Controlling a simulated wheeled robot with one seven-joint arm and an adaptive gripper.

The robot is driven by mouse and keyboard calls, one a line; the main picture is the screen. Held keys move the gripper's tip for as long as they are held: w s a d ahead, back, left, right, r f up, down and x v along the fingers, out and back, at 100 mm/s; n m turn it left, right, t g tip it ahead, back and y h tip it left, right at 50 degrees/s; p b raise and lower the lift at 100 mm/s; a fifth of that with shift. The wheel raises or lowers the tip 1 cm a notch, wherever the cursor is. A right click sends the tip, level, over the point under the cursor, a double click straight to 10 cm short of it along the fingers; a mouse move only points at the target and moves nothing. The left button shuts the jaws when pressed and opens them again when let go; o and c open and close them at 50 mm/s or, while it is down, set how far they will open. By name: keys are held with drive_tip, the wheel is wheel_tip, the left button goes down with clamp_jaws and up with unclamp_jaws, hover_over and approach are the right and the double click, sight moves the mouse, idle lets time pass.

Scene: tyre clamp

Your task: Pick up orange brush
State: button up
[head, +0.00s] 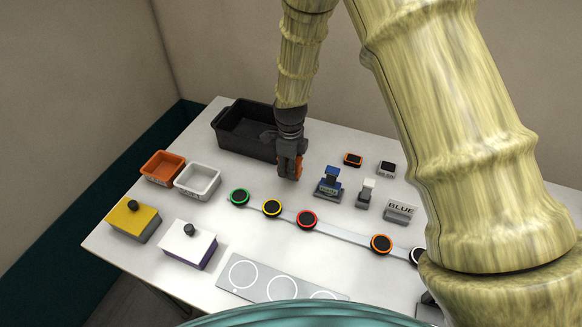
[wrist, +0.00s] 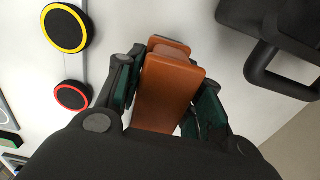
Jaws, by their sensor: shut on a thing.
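The orange brush (wrist: 168,90) is a brown-orange block seen between the two fingers in the wrist view. My gripper (wrist: 165,95) is shut on it, with a dark green-padded finger on each side. In the head view my gripper (head: 289,172) points down over the table, just in front of the black bin. Only a small orange edge of the brush (head: 299,167) shows there. The rest is hidden behind the fingers. I cannot tell whether the brush touches the table.
A black bin (head: 222,124) stands behind my gripper. Orange (head: 162,158) and white (head: 197,166) trays stand to the left. A strip with several ringed black discs (head: 307,218) runs in front. A blue stamp-like item (head: 330,184) and a "BLUE" block (head: 400,209) stand to the right.

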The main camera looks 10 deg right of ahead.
drive_tip(key=s+a+p, duration=0.1)
drive_tip(key=s+a, duration=0.2)
drive_tip(key=s, duration=0.1)
drive_tip(key=s+a+p, duration=0.1)
drive_tip(key=s+a, duration=0.2)
drive_tip(key=s, duration=0.1)
drive_tip(key=s+a+r+p, duration=0.1)
drive_tip(key=s+a, duration=0.2)
drive_tip(key=s, duration=0.1)
drive_tip(key=shift+a, duration=0.3)
drive_tip(key=o, duration=0.3)
drive_tip(key=shift+c, duration=0.4)
